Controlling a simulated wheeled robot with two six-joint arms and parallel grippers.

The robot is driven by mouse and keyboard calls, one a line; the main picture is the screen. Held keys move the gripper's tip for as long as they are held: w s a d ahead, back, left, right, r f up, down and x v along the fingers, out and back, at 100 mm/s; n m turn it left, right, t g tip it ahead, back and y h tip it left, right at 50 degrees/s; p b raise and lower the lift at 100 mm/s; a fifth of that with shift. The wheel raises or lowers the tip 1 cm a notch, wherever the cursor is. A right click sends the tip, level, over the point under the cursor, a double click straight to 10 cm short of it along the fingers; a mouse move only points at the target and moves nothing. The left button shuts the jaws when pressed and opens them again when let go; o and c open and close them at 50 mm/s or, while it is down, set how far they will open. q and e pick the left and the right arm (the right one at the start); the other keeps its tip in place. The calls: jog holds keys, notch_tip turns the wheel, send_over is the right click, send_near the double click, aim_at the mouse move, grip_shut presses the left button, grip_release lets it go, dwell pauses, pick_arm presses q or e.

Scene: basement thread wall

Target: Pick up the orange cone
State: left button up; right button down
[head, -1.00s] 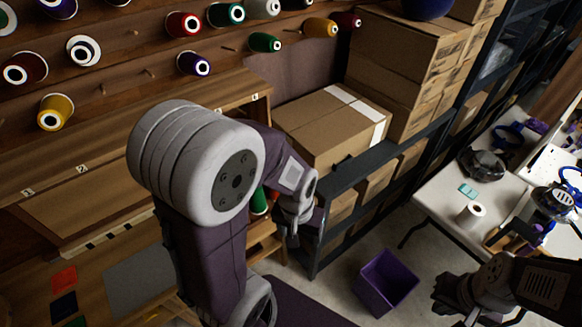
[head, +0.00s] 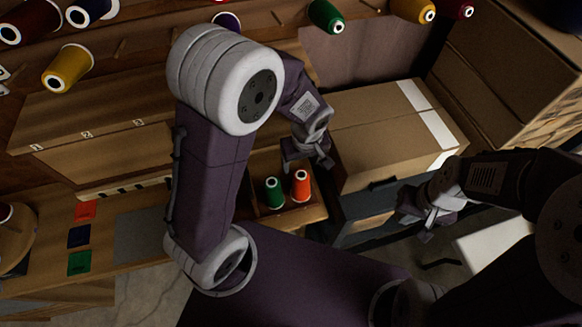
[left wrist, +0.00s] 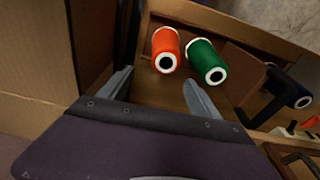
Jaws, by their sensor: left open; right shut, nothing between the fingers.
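The orange cone (head: 301,187) stands upright in a small wooden compartment, right beside a green cone (head: 273,194). My left gripper (head: 308,162) is open and empty, just above and behind the orange cone in the head view. In the left wrist view the orange cone (left wrist: 165,52) lies beyond the open fingers (left wrist: 158,80), with the green cone (left wrist: 206,62) to its right. The fingers are apart from both cones. My right gripper (head: 428,216) is shut and empty, off to the right near the cardboard box.
A large cardboard box (head: 385,130) stands close to the right of the compartment, on a dark shelf. The compartment has a wooden front edge (head: 290,222). Thread cones on pegs, such as a yellow one (head: 68,75), line the wall above. Coloured squares lie on the bench at left.

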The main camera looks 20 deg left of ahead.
aim_at(302, 175)
pick_arm(q)
jog(key=shift+s+d, duration=0.2)
jog(key=shift+s, duration=0.45)
jog(key=shift+s+d, duration=0.2)
jog(key=shift+s, duration=0.4)
jog(key=f, duration=0.2)
jog(key=w+f, duration=0.1)
jog(key=shift+w+a+f, duration=0.1)
jog(key=shift+f, duration=0.25)
jog(key=shift+w+f, duration=0.1)
jog(key=shift+w, duration=0.05)
jog(key=shift+f, duration=0.35)
jog(key=f, duration=0.2)
jog(key=f+b, duration=0.1)
jog(key=f, duration=0.1)
jog(key=shift+s+a, duration=0.15)
jog(key=shift+s, duration=0.1)
jog(key=shift+w+f, duration=0.15)
jog(key=shift+w, duration=0.15)
jog(key=shift+s, duration=0.2)
jog(key=c, duration=1)
grip_shut()
pick_arm(e)
jog(key=shift+s+f, duration=0.3)
jog(key=shift+s, duration=0.5)
